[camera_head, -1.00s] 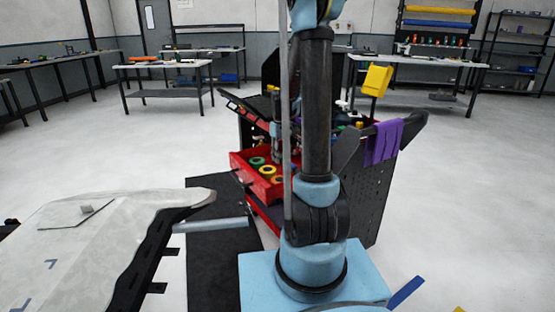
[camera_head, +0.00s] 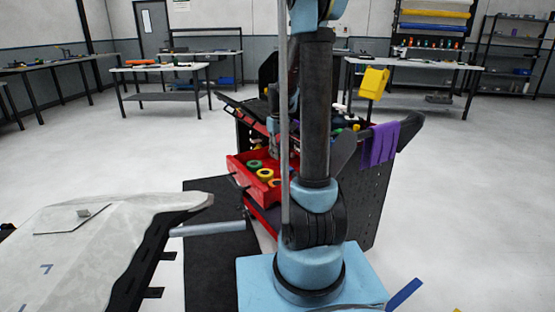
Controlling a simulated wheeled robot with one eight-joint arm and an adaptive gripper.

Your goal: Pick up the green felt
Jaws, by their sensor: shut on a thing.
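I cannot make out the green felt in this view. My gripper (camera_head: 273,148) shows only in part, as a dark grey shape behind the left side of my upright arm, over the tool cart's open red drawer (camera_head: 238,172). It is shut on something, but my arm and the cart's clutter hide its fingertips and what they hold. The drawer holds several rings, among them a green one (camera_head: 255,165), a yellow one (camera_head: 265,173) and an orange one (camera_head: 275,182).
The black tool cart (camera_head: 352,212) stands just beyond my arm, with a purple cloth (camera_head: 379,144) and a yellow holder (camera_head: 374,82) on it. A pale car panel (camera_head: 95,245) lies at the lower left. Workbenches line the back, with open floor between.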

